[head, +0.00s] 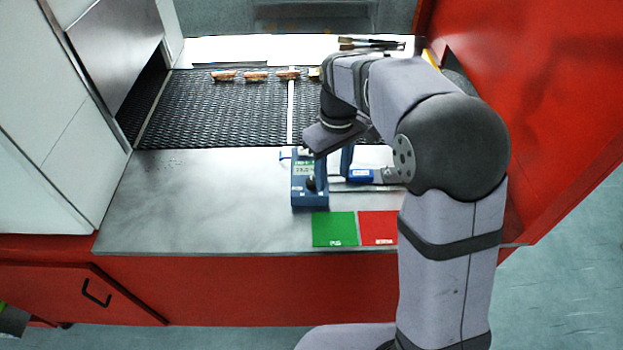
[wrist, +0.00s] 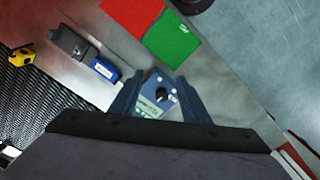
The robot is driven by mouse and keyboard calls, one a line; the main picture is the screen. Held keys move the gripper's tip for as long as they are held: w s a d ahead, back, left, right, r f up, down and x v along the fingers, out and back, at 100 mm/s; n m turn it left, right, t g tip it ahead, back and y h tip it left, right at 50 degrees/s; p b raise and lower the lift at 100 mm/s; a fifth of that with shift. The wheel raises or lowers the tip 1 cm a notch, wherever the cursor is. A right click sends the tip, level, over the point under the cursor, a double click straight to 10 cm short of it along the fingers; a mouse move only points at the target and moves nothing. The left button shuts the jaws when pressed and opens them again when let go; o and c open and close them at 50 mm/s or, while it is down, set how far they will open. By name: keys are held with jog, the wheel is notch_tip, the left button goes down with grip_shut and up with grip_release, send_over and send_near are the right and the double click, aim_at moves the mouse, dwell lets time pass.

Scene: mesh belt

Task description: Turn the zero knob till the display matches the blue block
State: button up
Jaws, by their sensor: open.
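The blue meter (head: 308,192) lies on the steel ledge in front of the belt. Its small greenish display (head: 303,167) has digits too small to read. The black zero knob (head: 311,184) is below the display; it also shows in the wrist view (wrist: 161,94). The blue block (head: 360,175), with a white label I cannot read, lies right of the meter and also shows in the wrist view (wrist: 104,68). My gripper (wrist: 158,98) is open, its fingers on either side of the knob in the wrist view. Contact with the knob cannot be told.
A green card (head: 334,229) and a red card (head: 378,228) lie at the ledge's front edge. Several brown items (head: 255,76) sit on the dark mesh belt (head: 215,110). A red panel (head: 540,90) stands at right. The ledge's left part is clear.

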aim_at(311, 180)
jog(key=w+a+n, duration=0.2)
jog(key=w+a, duration=0.2)
jog(key=shift+w+a+r+b, duration=0.1)
jog(key=shift+w+a+b, duration=0.25)
jog(key=shift+a+b, duration=0.05)
jog(key=shift+f+p, duration=1.2)
jog(key=shift+f, duration=2.45)
jog(key=c, duration=1.1)
